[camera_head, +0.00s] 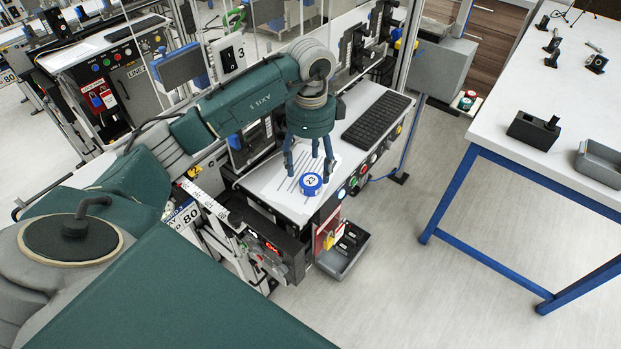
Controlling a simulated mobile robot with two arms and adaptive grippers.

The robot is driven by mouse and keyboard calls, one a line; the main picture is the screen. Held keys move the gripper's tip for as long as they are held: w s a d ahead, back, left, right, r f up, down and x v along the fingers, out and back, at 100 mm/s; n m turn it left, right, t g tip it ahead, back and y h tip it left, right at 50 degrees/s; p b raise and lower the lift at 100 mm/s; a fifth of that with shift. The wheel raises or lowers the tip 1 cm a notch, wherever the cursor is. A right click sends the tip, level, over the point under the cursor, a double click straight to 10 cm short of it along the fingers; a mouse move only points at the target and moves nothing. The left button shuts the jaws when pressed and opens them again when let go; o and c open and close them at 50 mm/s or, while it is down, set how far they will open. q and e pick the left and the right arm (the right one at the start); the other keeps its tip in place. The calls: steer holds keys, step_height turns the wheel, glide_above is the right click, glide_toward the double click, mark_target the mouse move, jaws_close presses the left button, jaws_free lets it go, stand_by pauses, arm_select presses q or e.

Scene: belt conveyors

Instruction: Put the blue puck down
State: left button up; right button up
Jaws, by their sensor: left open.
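The blue puck (311,184) has a white top marked 23. It sits on the printed sheet (283,178) on the white desk of the control console. My left gripper (309,174) points straight down over it, with its blue fingers spread open. The fingertips are close to the puck, one at its right edge and others to its left and behind. I cannot tell whether any finger touches it. My right gripper is not in view.
A black keyboard (376,121) lies behind the puck, and coloured buttons line the desk's front edge. A grey bin (343,252) is below. A white table (540,110) with blue legs stands at right, holding a grey tray (598,165). Open floor lies between.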

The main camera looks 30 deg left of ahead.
mark_target(310, 181)
arm_select(q)
step_height(310, 181, up, 7)
steer(key=shift+f+b, duration=0.2)
steer(key=shift+b, duration=0.2)
steer(key=shift+f, duration=0.1)
